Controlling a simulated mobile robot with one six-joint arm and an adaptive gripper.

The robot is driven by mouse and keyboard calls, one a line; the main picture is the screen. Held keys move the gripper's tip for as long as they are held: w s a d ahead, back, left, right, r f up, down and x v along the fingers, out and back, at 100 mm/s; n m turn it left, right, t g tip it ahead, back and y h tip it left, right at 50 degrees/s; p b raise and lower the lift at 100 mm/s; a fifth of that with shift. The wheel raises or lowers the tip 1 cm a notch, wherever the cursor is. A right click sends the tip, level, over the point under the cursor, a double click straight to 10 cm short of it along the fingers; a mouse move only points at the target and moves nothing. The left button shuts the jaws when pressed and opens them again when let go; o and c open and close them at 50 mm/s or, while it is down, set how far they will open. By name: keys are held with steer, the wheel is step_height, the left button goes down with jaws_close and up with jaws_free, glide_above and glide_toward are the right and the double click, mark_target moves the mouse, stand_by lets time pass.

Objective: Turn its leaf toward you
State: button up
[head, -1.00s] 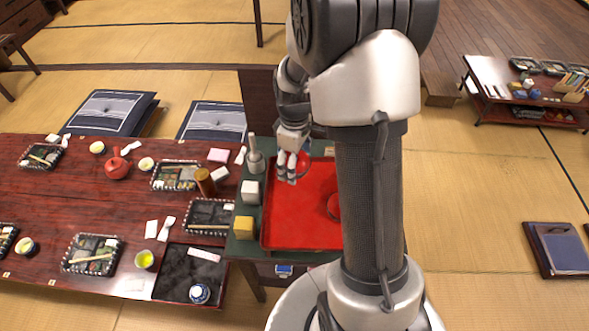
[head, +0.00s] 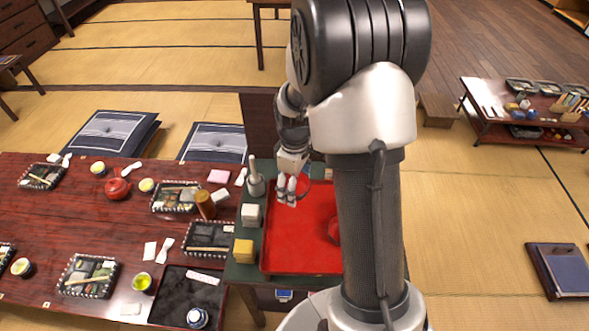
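My gripper (head: 286,190) points down over the far left part of a red tray (head: 290,262) on the green-topped stand. Its two pale fingers lie close together. I cannot tell whether a small thing is between them, or how high the tips are above the tray. A red round thing (head: 334,231) on the tray is partly hidden by my arm. I cannot make out a leaf on anything in view. My arm hides the right side of the tray.
A white block (head: 250,216), a yellow block (head: 244,251) and a grey bottle-like thing (head: 256,183) line the stand's left edge. A dark panel (head: 260,120) rises behind it. The long table (head: 60,218) at left holds lunch boxes, cups and a teapot (head: 117,190).

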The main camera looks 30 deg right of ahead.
steer(key=f, duration=0.2)
steer(key=f+b, duration=0.1)
steer(key=f, duration=0.1)
steer(key=shift+s+f, duration=0.2)
steer(key=shift+f, duration=0.1)
steer(key=m, duration=0.6)
steer(key=shift+a+b, duration=0.1)
steer(key=shift+b, duration=0.2)
steer(key=m, duration=0.3)
steer(key=shift+r, duration=0.1)
steer(key=shift+f+m, duration=0.3)
steer(key=shift+f, duration=0.55)
steer(key=shift+f+b, duration=0.25)
steer(key=shift+b, duration=0.2)
steer(key=o, duration=1.2)
steer(key=shift+c, duration=0.2)
steer(key=shift+r, duration=0.1)
